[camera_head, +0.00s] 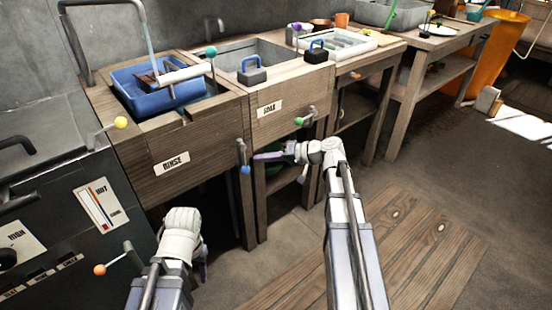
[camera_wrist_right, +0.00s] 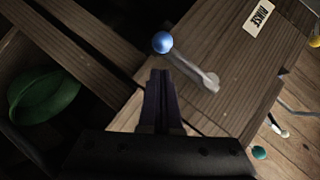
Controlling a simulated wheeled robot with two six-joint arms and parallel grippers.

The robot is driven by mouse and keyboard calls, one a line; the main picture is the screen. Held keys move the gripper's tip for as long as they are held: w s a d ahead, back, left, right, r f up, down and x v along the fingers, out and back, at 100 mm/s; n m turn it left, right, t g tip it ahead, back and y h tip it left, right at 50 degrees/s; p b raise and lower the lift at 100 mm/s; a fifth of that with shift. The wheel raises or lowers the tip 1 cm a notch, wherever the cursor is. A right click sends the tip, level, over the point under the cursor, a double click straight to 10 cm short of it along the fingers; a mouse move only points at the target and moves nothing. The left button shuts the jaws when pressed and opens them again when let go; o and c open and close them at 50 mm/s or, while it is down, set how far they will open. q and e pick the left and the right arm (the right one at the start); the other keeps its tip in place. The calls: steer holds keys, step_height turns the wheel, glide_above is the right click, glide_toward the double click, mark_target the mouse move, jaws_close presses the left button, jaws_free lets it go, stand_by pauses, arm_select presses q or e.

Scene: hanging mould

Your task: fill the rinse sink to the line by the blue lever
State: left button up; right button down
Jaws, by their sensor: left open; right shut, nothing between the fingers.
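The rinse sink (camera_head: 180,145) is a wooden basin labelled RINSE at left in the head view. A blue tub (camera_head: 150,102) sits in it; I cannot make out the water level or a line. A pale streak like water (camera_head: 151,50) runs from the spout above it. The blue lever (camera_head: 245,169) hangs ball-down at the cabinet's right front corner; its ball also shows in the wrist view (camera_wrist_right: 162,42). My right gripper (camera_head: 259,156) is shut and empty, its tips (camera_wrist_right: 160,74) close to the ball; contact is unclear. My left gripper (camera_head: 190,250) is low before the rinse cabinet, its fingers mostly hidden.
Right of it stands the soak sink (camera_head: 290,98) with a green-balled lever (camera_head: 299,121). A dark control cabinet (camera_head: 70,190) with a yellow-balled lever (camera_head: 120,122) and an orange-balled one (camera_head: 100,269) is at left. A green object (camera_wrist_right: 45,95) lies under the counter. The floor at right is open.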

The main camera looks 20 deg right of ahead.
steer(key=shift+s+a+f+b, duration=0.2)
steer(key=shift+a+f+b, duration=0.1)
steer(key=shift+a+f, duration=0.45)
steer(key=shift+a+r, duration=0.1)
steer(key=shift+r, duration=0.05)
